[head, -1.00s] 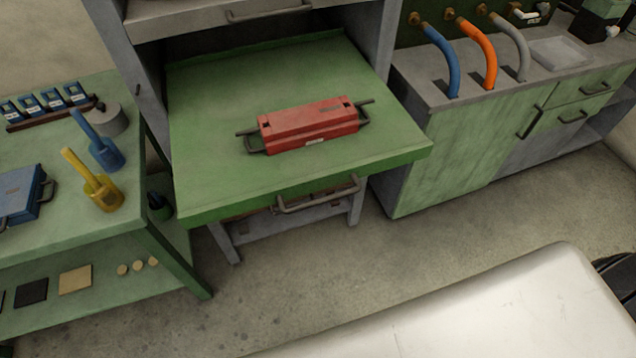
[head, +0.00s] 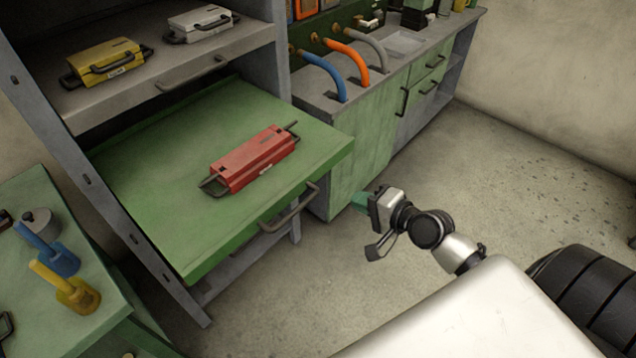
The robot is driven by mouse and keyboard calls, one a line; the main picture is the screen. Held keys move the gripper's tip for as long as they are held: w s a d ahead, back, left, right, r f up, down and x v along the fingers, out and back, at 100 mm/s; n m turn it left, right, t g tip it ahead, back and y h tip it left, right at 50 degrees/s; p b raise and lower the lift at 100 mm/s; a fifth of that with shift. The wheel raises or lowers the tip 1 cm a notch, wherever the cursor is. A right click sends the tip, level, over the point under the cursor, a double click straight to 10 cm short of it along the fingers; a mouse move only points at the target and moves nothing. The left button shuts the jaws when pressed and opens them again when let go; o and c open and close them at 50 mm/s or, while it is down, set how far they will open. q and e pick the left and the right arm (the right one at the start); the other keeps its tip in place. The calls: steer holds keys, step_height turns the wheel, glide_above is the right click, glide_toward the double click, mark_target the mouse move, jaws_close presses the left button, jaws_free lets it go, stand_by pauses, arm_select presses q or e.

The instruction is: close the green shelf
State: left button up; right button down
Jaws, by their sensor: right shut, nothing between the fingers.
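The green shelf (head: 160,180) is pulled out of the grey rack toward me. A red case (head: 249,160) with dark end handles lies on it. A grey bar handle (head: 290,208) is on the shelf's front edge. My right gripper (head: 360,202) is shut and empty, right of the handle and apart from it, in front of the green cabinet. My left gripper is not in view.
A grey shelf (head: 190,75) above holds a yellow case (head: 106,62) and a white case (head: 201,24). A green table (head: 30,200) with blue and yellow tools stands at left. A green cabinet (head: 365,150) with hoses stands at right. The floor (head: 500,170) at right is clear.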

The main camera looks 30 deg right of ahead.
glide_toward(309, 176)
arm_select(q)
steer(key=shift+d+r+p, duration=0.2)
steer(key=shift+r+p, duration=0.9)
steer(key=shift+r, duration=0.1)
arm_select(e)
steer(key=x, duration=0.7)
steer(key=shift+w+f, duration=0.2)
steer(key=shift+w+a, duration=0.1)
